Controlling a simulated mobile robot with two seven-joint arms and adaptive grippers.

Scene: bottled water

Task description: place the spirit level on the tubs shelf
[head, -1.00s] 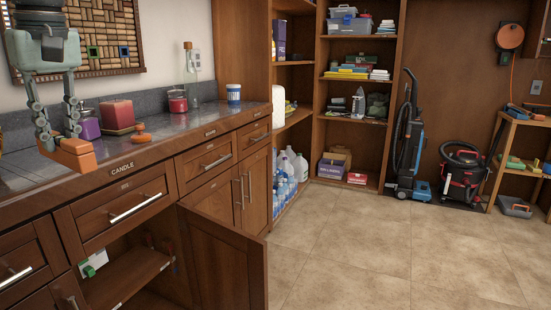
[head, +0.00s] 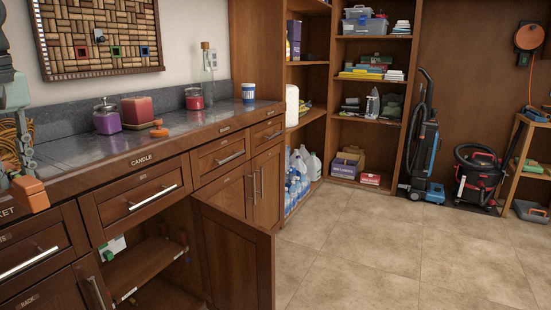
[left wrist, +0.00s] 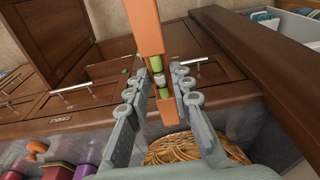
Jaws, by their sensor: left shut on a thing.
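The spirit level is an orange bar with green vials; in the left wrist view (left wrist: 147,28) it runs down from the top edge between the fingers. My left gripper (left wrist: 158,88) is shut on it near the vials. In the head view, the orange end of the level (head: 28,192) shows at the left edge, in front of the counter, with part of my left gripper (head: 18,150) above it. Grey tubs (head: 362,26) stand on an upper shelf board (head: 372,37) of the brown shelving at the back. My right gripper is not in view.
A cabinet door (head: 235,255) stands open below the counter. Candles (head: 136,110) and jars stand on the counter (head: 190,123). Water bottles (head: 298,180) fill a low side shelf. Two vacuum cleaners (head: 422,150) stand at the back. The tiled floor (head: 385,250) in front is clear.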

